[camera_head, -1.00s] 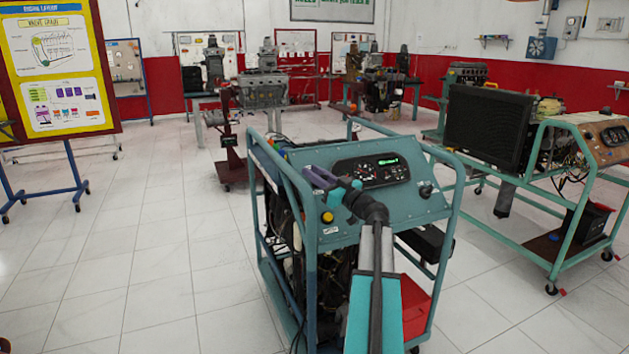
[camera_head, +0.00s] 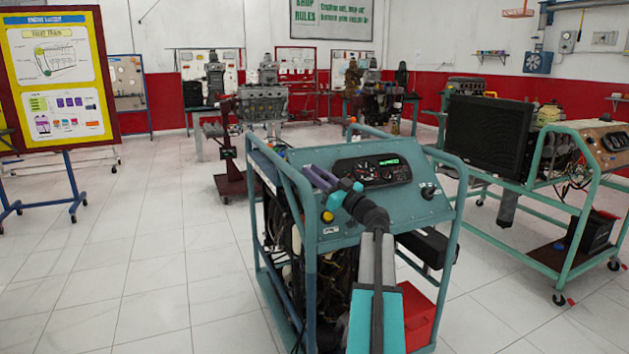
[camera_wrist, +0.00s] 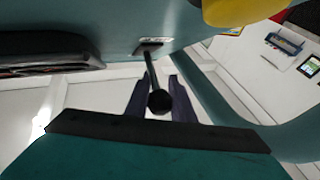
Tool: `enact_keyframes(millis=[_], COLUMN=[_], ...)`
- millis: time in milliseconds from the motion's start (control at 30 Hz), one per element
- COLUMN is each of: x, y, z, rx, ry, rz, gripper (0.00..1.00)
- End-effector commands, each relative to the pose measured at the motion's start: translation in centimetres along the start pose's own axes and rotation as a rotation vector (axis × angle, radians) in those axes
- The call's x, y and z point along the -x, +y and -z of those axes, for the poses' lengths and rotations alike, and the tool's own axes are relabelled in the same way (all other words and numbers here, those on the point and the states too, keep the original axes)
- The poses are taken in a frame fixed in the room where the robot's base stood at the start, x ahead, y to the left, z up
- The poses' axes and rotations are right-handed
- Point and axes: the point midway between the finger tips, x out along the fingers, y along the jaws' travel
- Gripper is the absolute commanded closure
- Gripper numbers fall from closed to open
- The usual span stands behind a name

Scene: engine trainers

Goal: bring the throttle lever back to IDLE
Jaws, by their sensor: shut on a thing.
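The throttle lever (camera_wrist: 153,72) is a thin dark rod with a round black knob, rising from a small slotted plate (camera_wrist: 148,45) on the teal panel in the wrist view. My gripper (camera_wrist: 160,88) has its purple fingers on both sides of the lever near the knob and is shut on it. In the head view, my gripper (camera_head: 318,177) is at the left part of the sloping panel (camera_head: 400,207) of the teal engine trainer. The lever is hard to make out there, behind the fingers. Any IDLE marking is too small to read.
A yellow button (camera_head: 327,216) sits on the panel close to my gripper; a gauge cluster (camera_head: 372,170) is to the right. The trainer's tube frame (camera_head: 308,250) runs along the left side. Another trainer (camera_head: 490,135) stands at right. The floor at left is clear.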

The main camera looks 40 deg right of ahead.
Motion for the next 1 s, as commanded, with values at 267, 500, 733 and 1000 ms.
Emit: enact_keyframes(millis=[267, 500, 733, 1000], x=[0.2, 0.34, 0.36, 0.39], y=[0.07, 0.0, -0.05, -0.07], z=[-0.41, -0.4, -0.21, -0.19], rx=[0.012, 0.023, 0.027, 0.027], ry=[0.032, 0.057, 0.067, 0.067], rz=[0.0, 0.003, 0.004, 0.005], gripper=[1.0, 1.0, 1.0, 0.76])
